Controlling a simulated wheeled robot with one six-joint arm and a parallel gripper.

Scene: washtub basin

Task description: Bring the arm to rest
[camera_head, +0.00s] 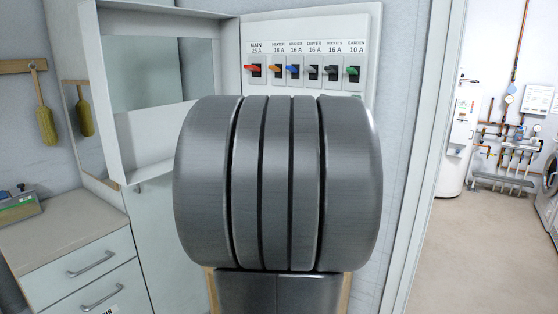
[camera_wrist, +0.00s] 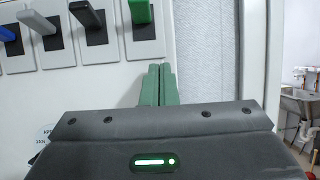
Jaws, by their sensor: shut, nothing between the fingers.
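My gripper (camera_wrist: 159,72) shows in the wrist view as two green fingers pressed together with nothing between them. It points at the pale switch panel, just below and right of the green switch (camera_wrist: 140,12). I cannot tell whether the fingertips touch the panel. In the head view my own large grey arm joint fills the middle and hides the gripper and the lower part of the panel.
The breaker panel (camera_head: 373,48) carries a row of coloured switches, from red MAIN (camera_head: 254,69) to green GARDEN (camera_head: 352,71). An open cabinet door (camera_head: 107,90) stands left of it. A drawer unit (camera_head: 75,238) is lower left. A doorway at right shows open floor (camera_head: 470,250).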

